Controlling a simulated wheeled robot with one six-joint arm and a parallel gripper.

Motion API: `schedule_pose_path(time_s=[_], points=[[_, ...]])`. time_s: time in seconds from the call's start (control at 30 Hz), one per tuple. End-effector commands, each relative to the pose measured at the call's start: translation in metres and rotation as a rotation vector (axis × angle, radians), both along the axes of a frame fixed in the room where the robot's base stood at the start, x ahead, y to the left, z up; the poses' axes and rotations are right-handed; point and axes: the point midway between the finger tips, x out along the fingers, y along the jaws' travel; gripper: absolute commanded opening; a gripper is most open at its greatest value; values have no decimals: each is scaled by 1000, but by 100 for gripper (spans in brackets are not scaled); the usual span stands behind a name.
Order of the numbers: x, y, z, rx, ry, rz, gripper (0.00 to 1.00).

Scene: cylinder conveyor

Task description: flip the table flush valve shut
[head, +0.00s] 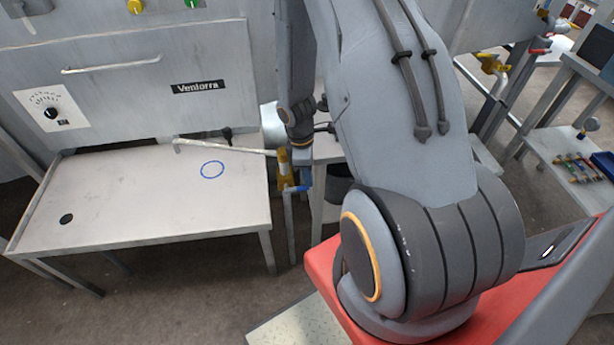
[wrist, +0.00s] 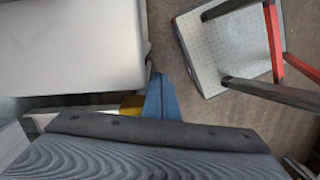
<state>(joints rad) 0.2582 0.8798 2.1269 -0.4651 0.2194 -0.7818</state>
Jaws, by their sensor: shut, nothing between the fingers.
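The table flush valve (head: 284,172) has a yellow body at the end of a pale pipe, just beyond the table's right edge. Its blue lever (head: 303,181) shows beside and below the yellow body. In the wrist view the blue lever (wrist: 163,101) sticks up just past the dark edge of my gripper (wrist: 160,130), with a bit of yellow body to its left. My gripper is shut and empty, very close to the valve. I cannot tell whether it touches the lever. In the head view the fingertips are hard to make out against the valve.
The metal table (head: 130,200) carries a blue circle and a dark hole. A grey panel (head: 130,85) with a dial stands behind it. A dark bucket (head: 338,184) is right of the valve. Another yellow valve (head: 490,64) is at the back right.

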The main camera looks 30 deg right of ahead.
Motion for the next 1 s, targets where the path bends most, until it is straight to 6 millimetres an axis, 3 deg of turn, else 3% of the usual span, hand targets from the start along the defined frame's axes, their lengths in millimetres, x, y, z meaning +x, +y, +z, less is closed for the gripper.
schedule_pose_path(time_s=[0.63,1.0], points=[[1,-1,1,-1,-1,0,0],[5,3,49,-1,-4,-1,0]])
